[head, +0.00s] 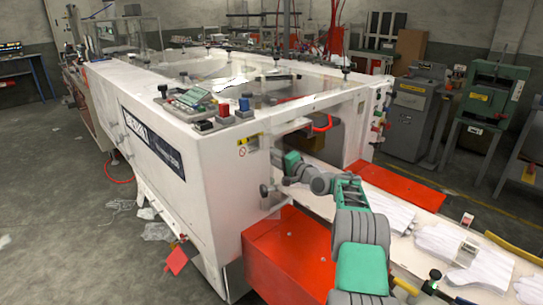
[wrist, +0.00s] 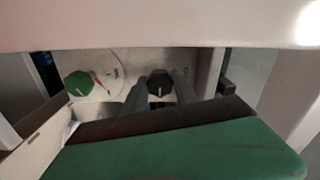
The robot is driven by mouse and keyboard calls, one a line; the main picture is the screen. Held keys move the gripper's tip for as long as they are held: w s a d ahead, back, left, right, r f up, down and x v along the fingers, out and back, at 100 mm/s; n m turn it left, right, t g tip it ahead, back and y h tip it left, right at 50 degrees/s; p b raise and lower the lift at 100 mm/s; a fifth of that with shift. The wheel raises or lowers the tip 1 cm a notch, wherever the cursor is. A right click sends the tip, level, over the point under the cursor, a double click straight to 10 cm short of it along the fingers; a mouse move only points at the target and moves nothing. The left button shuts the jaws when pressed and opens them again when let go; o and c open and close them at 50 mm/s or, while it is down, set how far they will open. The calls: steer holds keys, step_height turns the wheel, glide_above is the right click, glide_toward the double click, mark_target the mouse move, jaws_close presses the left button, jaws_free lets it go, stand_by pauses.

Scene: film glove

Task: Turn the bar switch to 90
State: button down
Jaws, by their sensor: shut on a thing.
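The bar switch, a black knob with a pale mark on its lower face (wrist: 160,84), sits on a light panel in the wrist view. My gripper (wrist: 160,94) has one dark finger on each side of this knob and is shut on it. The knob's angle is hard to read, and any scale around it is not visible. In the head view my gripper (head: 269,188) is at the white machine's end face, and the switch itself cannot be made out there.
A green knob (wrist: 77,85) on a round white dial with a red mark is left of the switch. The white machine (head: 225,165) surrounds the work spot. A red box (head: 290,255) stands below my arm. A conveyor with white gloves (head: 395,212) runs to the right.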

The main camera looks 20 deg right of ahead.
stand_by(0.4)
steer(key=c, duration=1)
jaws_free()
steer(key=v, duration=0.8)
steer(key=shift+b, duration=0.4)
